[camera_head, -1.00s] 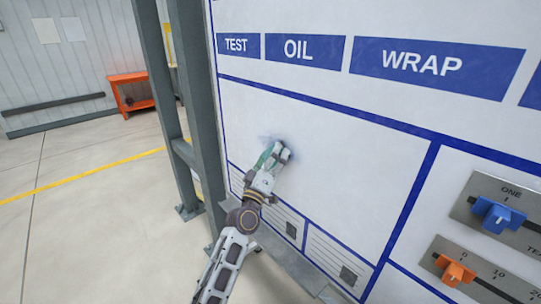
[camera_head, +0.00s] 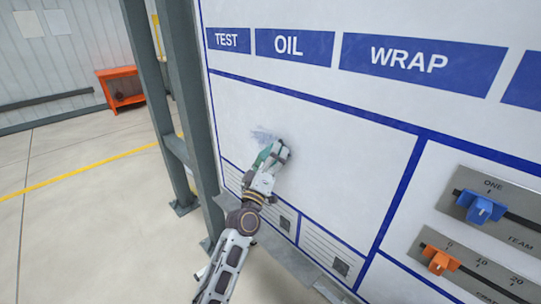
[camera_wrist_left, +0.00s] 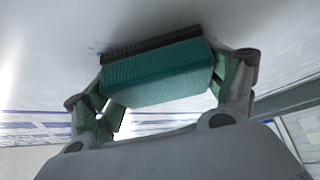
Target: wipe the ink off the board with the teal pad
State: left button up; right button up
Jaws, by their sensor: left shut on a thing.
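The white board (camera_head: 345,155) has blue lines and a faint grey-blue ink smear (camera_head: 263,136) in its large blank panel. My left gripper (camera_head: 272,154) is at the board just below the smear, shut on the teal pad (camera_head: 262,155). In the left wrist view the teal pad (camera_wrist_left: 160,76) sits between both fingers, its dark edge at or very near the board's surface. A little dark ink (camera_wrist_left: 95,48) shows beside the pad's left end. What lies under the pad is hidden. My right gripper is in no view.
A blue slider (camera_head: 481,206) and an orange slider (camera_head: 440,260) stick out from the board at right. A grey ledge (camera_head: 285,262) runs along the board's lower edge. A grey post (camera_head: 165,100) stands left of the board; an orange bench (camera_head: 123,88) is farther back.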

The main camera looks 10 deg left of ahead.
aim_at(289, 157)
pick_arm(q)
jog(key=shift+s+d+p, duration=0.3)
jog(key=shift+s+d, duration=0.15)
jog(key=shift+d, duration=0.2)
jog(key=shift+s+d+p, duration=0.3)
jog(key=shift+s+d, duration=0.15)
jog(key=shift+d, duration=0.15)
jog(key=shift+s+d, duration=0.1)
jog(key=shift+d, duration=0.1)
jog(key=shift+s+d+p, duration=0.7)
jog(key=shift+s+d, duration=0.3)
jog(key=shift+d, duration=0.2)
jog(key=shift+a, duration=0.1)
jog(key=shift+w+a, duration=1.1)
jog(key=shift+a, duration=0.25)
jog(key=shift+w+a, duration=0.1)
